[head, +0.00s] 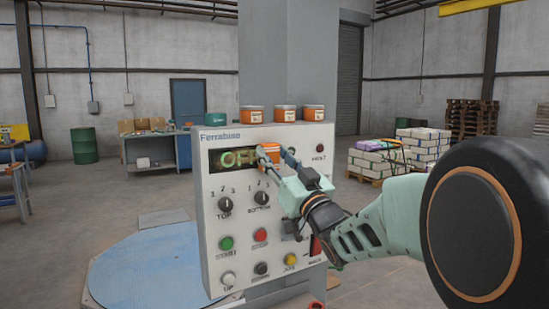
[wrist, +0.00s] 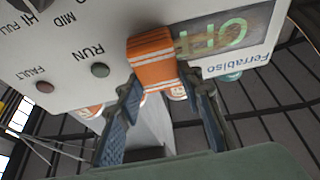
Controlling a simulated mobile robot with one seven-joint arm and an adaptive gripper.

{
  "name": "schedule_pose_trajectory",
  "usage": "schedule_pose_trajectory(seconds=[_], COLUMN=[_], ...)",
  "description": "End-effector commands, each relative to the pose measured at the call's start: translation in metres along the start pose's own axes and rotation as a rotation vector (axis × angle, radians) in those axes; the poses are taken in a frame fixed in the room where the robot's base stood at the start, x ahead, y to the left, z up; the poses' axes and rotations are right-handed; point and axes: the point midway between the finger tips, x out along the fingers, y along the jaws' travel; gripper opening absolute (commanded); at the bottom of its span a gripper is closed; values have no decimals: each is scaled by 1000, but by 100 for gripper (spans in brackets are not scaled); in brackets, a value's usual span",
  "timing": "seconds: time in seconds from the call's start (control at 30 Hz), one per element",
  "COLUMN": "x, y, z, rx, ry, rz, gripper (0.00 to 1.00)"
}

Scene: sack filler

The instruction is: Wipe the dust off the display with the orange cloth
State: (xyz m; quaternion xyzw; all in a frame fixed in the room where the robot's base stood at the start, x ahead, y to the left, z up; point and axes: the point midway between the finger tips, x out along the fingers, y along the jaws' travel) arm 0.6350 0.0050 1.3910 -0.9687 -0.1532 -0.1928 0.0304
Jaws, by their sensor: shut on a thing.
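The display (head: 228,158) is a dark window at the top of the white control panel, reading OFF in green letters. In the wrist view the display (wrist: 222,36) is upside down, with a brownish, dusty-looking film. My gripper (head: 276,157) is shut on the folded orange cloth (wrist: 152,60), which has pale stripes. The gripper's fingers (wrist: 160,92) show below the cloth in the wrist view.
Knobs and coloured buttons (head: 260,235) sit below the display, and a red FAULT lamp (head: 321,148) to its right. A blue round platform (head: 140,262) lies at left. Stacked sacks (head: 380,158) stand behind at right.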

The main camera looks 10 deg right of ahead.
Motion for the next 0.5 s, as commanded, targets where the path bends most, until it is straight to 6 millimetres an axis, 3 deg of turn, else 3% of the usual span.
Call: schedule_pose_trajectory(seconds=[0.33,0.5], x=[4,4], y=[0,-10], z=[2,3], rx=[0,0], ry=[0,1], rz=[1,-3], gripper=[14,14])
